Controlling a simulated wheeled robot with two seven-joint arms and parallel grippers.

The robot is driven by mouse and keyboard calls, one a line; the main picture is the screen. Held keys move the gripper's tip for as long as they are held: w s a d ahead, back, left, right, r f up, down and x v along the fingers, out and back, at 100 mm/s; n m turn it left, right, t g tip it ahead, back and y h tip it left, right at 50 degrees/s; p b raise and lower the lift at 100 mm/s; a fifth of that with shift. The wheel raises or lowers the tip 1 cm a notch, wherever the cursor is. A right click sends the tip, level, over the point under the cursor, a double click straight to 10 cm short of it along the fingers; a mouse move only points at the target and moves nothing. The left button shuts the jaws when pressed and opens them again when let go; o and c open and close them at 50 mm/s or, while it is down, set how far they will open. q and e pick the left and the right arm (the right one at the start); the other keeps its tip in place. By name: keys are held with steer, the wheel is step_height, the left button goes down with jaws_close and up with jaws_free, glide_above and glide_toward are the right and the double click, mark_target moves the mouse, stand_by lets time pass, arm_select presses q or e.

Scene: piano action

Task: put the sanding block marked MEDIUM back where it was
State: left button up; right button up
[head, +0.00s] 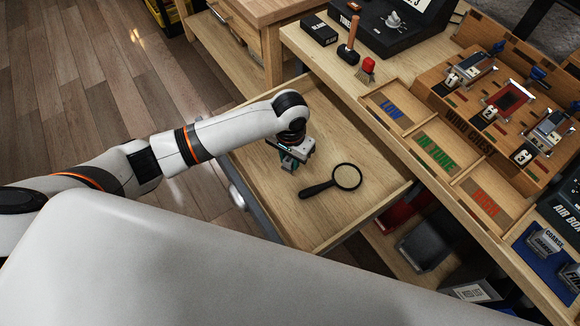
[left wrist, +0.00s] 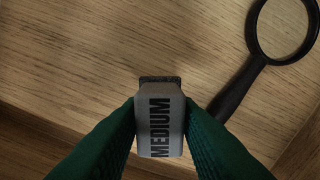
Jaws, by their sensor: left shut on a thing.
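The sanding block marked MEDIUM (left wrist: 160,122) is grey with black lettering and a dark gritty end. In the left wrist view it sits between the two green fingers of my left gripper (left wrist: 160,130), which is shut on it. In the head view my left gripper (head: 289,160) is low inside the open wooden drawer (head: 262,200), left of a magnifying glass. The block is mostly hidden there by the gripper. I cannot tell whether the block touches the drawer floor. A blue mat (head: 545,250) at the right edge holds blocks marked COARSE (head: 545,241) and another, partly cut off. My right gripper does not show.
The black magnifying glass (head: 346,177) lies in the drawer close to the gripper. The drawer's front part is clear.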

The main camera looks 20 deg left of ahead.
mark_target(290, 167)
arm_select(q)
step_height(290, 167, down, 4)
steer(key=shift+f, duration=0.1)
stand_by(0.4)
steer(key=o, duration=0.9)
steer(key=shift+o, duration=0.2)
step_height(290, 167, up, 11)
steer(key=shift+r+p, duration=0.1)
steer(key=shift+p, duration=0.45)
steer(key=shift+r, duration=0.5)
